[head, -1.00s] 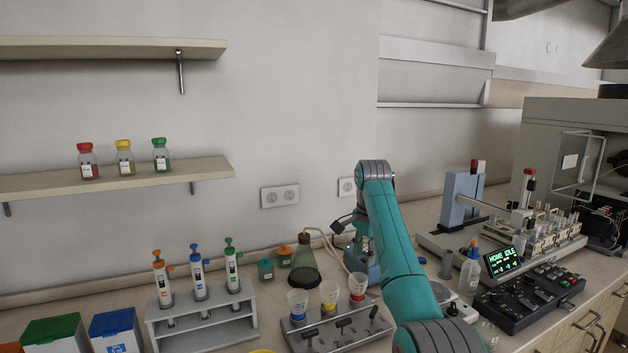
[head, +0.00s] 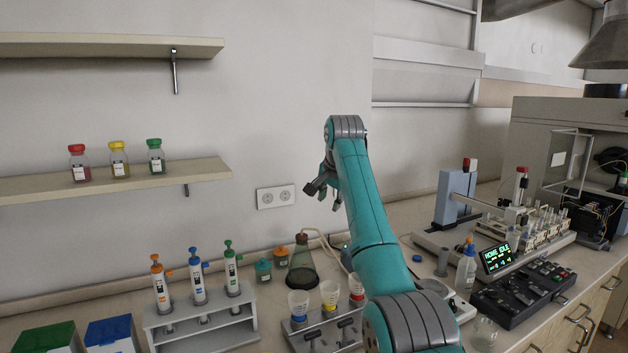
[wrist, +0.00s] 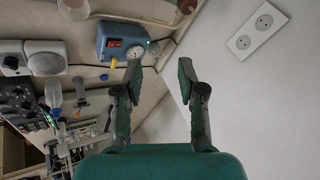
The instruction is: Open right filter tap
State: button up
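The filter stand (head: 312,348) is a grey block at the bottom centre of the head view, carrying funnels with a blue (head: 298,305), a yellow (head: 329,296) and a red band (head: 356,290). Two dark tap handles show on its front, a left one (head: 312,336) and a middle one (head: 345,325). The right tap is hidden behind my arm. My gripper (head: 322,196) is in the air, well above and behind the stand, near the wall. In the wrist view my gripper (wrist: 160,72) has its fingers apart with nothing between them.
A conical flask (head: 302,265) with a hose stands behind the stand. A syringe rack (head: 205,335) is to the left. A blue pump (wrist: 122,40) with a gauge shows in the wrist view. A bottle (head: 466,270) and a control panel (head: 525,292) lie to the right.

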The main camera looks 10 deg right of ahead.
notch_tip(320, 180, up, 5)
jog(key=w+a+n+t, duration=0.1)
jog(key=a, duration=0.1)
jog(key=shift+w+a+t, duration=0.3)
jog(key=shift+a, duration=0.1)
